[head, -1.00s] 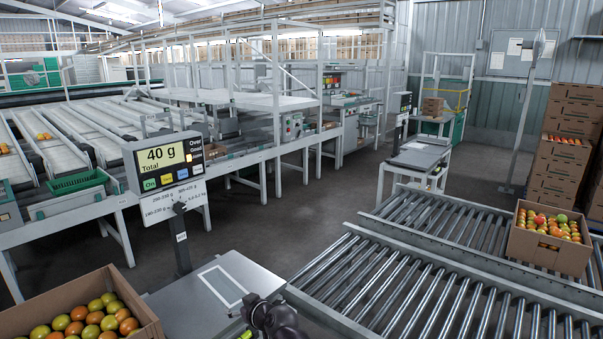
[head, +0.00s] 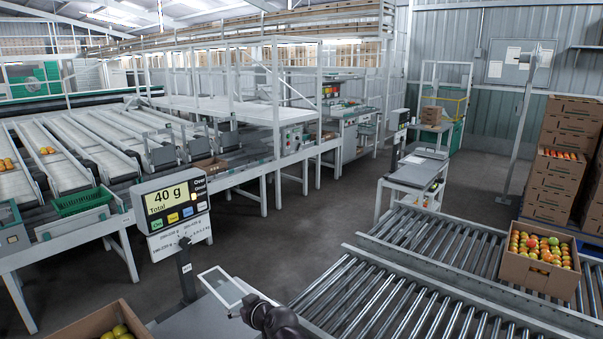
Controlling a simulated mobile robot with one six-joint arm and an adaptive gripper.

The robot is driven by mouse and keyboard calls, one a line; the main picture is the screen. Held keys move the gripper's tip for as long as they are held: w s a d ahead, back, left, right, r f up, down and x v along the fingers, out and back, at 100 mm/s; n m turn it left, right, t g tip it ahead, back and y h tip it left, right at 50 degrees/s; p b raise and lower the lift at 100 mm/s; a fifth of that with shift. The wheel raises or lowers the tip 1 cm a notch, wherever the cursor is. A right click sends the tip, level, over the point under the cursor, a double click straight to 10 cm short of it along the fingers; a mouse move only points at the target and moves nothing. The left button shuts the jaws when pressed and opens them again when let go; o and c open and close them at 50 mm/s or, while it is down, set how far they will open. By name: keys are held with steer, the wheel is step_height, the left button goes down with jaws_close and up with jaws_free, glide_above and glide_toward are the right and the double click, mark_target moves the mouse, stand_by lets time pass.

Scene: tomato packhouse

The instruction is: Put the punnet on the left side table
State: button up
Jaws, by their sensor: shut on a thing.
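A pale-rimmed, see-through rectangular punnet (head: 212,275) is in the lower middle of the head view, above the far edge of the scale plate (head: 190,325). My gripper (head: 249,308) is dark and sits at the punnet's right end, shut on it; its fingers are mostly hidden. A grey-topped side table (head: 412,172) stands beyond the rollers, right of centre. Which table is the left side table I cannot tell for sure.
The scale display (head: 172,203) reads 40 g on its post. A fruit carton (head: 95,325) is at the lower left, another (head: 537,279) on the roller conveyor (head: 370,295). A green basket (head: 82,202) is on the sorting line. Floor is clear in the middle.

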mark_target(237, 292)
steer(key=shift+r+p, duration=1.8)
steer(key=shift+r, duration=0.55)
steer(key=shift+s, duration=0.1)
